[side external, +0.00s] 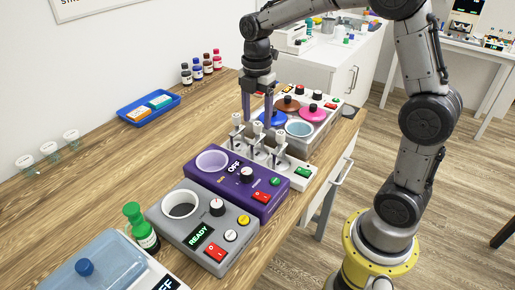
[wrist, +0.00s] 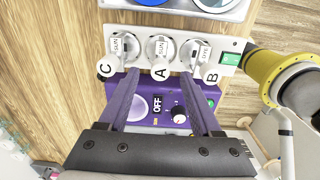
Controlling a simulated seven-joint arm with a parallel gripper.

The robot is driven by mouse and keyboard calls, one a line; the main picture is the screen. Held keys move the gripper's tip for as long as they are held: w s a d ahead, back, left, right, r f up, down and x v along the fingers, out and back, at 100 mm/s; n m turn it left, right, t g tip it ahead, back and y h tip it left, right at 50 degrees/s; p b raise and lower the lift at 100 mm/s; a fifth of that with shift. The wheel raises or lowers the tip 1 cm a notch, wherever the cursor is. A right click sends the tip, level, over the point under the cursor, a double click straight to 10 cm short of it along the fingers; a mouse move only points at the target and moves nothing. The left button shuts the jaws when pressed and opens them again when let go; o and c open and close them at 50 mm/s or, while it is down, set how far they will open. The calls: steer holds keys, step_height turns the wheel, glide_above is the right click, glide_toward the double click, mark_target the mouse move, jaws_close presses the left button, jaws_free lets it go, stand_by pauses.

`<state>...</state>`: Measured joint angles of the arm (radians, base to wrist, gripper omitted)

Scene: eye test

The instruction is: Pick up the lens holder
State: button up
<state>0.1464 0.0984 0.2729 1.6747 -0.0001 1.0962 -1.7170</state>
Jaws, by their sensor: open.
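Three upright holders with white tops stand in a row on a white rack (side external: 303,173), the left one (side external: 237,121), the middle one (side external: 257,128) and the right one (side external: 280,137). I cannot tell which is the lens holder. From above in the wrist view they are round pieces with white tags, beside letters C, A and B: the left (wrist: 119,46), middle (wrist: 159,47) and right (wrist: 194,53). My gripper (side external: 256,120) points down, open and empty, above or close behind the row. In the wrist view its fingertips (wrist: 160,73) lie apart on either side of the middle holder.
A purple device (side external: 222,179) reading OFF and a grey device (side external: 165,211) reading READY stand in front of the rack. A unit with coloured lids (side external: 312,112) stands behind it. A blue tray (side external: 125,113), several small bottles (side external: 197,70) and clear cups (side external: 48,150) are near the wall.

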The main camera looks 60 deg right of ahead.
mark_target(257, 131)
steer(key=shift+d+f, duration=0.1)
steer(key=shift+f, duration=3.15)
jaws_close()
